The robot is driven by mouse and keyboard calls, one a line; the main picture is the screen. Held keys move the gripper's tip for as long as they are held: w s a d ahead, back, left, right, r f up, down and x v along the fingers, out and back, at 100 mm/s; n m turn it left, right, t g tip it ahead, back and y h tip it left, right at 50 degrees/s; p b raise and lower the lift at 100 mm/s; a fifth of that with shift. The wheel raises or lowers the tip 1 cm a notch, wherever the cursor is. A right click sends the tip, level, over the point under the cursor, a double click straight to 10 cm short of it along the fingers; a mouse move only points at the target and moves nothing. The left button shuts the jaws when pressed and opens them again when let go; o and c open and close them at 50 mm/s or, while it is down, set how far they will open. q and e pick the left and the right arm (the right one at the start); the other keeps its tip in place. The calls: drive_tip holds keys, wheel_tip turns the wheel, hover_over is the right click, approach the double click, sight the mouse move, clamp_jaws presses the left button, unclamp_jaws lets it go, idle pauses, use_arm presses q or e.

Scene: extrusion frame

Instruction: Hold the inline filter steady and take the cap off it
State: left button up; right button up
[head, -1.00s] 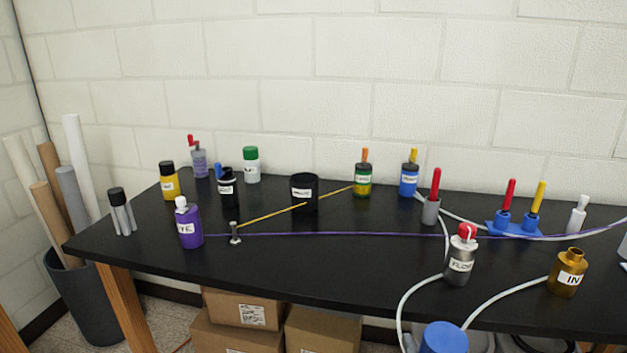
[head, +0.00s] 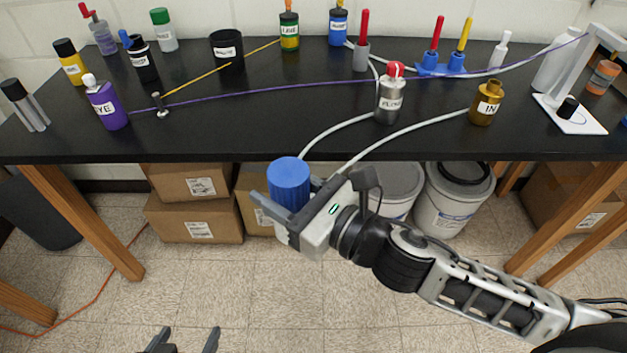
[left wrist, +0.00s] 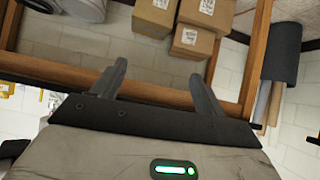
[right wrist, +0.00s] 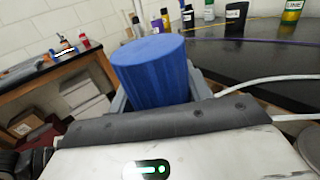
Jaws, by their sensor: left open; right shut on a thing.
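The inline filter has a wide ribbed blue cap (head: 289,182) and hangs in the air in front of the table's front edge, with white tubes reaching it. My right gripper (head: 290,215) is shut on the filter around or just below the cap; its body is mostly hidden. In the right wrist view the blue cap (right wrist: 152,72) stands up between the fingers, slightly tilted. My left gripper (head: 183,340) is open and empty, low at the bottom of the head view and well apart from the filter. Its spread fingers also show in the left wrist view (left wrist: 158,85).
The black table (head: 250,125) carries several bottles, including the FLOW bottle (head: 389,104) and IN bottle (head: 485,103), which the white tubes run to. A purple line crosses the tabletop. Cartons (head: 195,210) and buckets (head: 446,195) stand beneath. Floor in front is clear.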

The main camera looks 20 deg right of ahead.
use_arm(q)
drive_tip(key=shift+o, duration=0.5)
drive_tip(key=shift+w+r, duration=0.1)
drive_tip(key=shift+w, duration=0.05)
drive_tip(key=w+d+r+m+t+h, duration=0.2)
drive_tip(key=w+d+r+m+t, duration=0.25)
drive_tip(key=w+r, duration=0.6)
drive_tip(key=w+d+r+m+t+h, duration=0.25)
drive_tip(key=d+r+m+h, duration=0.35)
drive_tip(key=r, duration=0.4)
drive_tip(key=w+d+r+m+t+h, duration=0.1)
drive_tip(key=w+d+r+m+h, duration=0.3)
drive_tip(key=r+m, duration=0.5)
drive_tip(key=s+d+r+m+g+h, duration=0.6)
drive_tip(key=d+r+m+g+h, duration=0.2)
drive_tip(key=r+m+g+h, duration=0.4)
drive_tip(key=s+d+r+m+g+y, duration=0.1)
drive_tip(key=s+d+m+g+y, duration=0.25)
drive_tip(key=m+g, duration=0.55)
drive_tip(key=s+d+r+m+g+y, duration=0.1)
drive_tip(key=s+d+m+g+y, duration=0.2)
drive_tip(key=s+m+g, duration=0.5)
drive_tip(key=m+t+y, duration=1.1)
drive_tip(key=m+y, duration=0.5)
drive_tip(key=y, duration=0.5)
approach(284, 172)
drive_tip(key=shift+h, duration=0.25)
drive_tip(key=f, duration=1)
drive_tip(key=shift+w+a, duration=0.15)
drive_tip(key=shift+a, duration=0.05)
